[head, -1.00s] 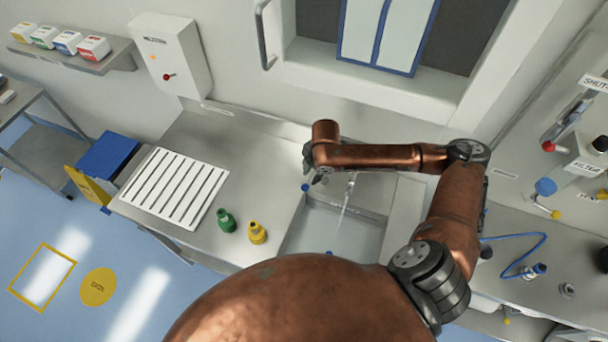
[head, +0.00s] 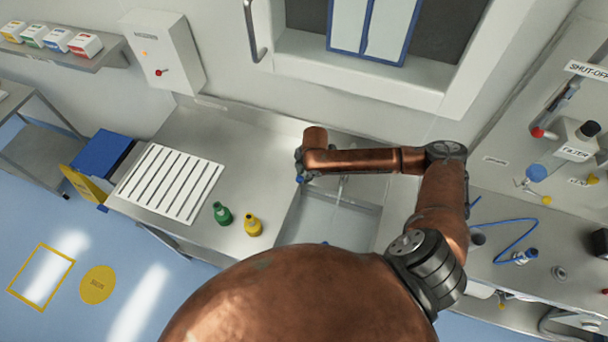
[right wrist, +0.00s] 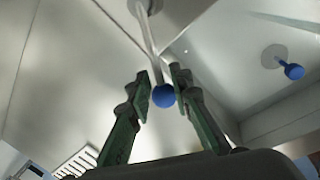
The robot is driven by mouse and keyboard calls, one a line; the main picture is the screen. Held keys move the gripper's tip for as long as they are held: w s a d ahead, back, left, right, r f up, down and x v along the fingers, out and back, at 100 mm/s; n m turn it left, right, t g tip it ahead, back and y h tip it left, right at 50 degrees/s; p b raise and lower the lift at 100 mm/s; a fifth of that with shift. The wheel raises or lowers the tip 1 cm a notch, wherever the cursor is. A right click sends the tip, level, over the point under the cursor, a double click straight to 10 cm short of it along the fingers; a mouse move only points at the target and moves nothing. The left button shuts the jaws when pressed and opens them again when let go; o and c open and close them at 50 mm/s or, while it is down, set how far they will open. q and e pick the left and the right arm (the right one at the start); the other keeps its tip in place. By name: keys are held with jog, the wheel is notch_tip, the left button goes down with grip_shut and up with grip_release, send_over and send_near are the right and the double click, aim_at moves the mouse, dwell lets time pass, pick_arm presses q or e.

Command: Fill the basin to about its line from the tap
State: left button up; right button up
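The basin (head: 352,228) is a square sunken metal sink in the counter, partly hidden by my arm and body. I cannot make out its fill line or any water level. The slim, pale tap spout (head: 340,190) comes out from under my right forearm over the basin. A blue knob (head: 299,180) sits at the tip of my right gripper (head: 303,172). In the right wrist view the blue knob (right wrist: 164,95), on a thin rod, lies between the two fingertips (right wrist: 162,83). The pads look close to it, but contact is unclear. My left gripper is not in view.
Valves and a blue hose (head: 500,240) are on the right. Another blue knob (right wrist: 293,71) shows in the wrist view.

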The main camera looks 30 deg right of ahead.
grip_shut()
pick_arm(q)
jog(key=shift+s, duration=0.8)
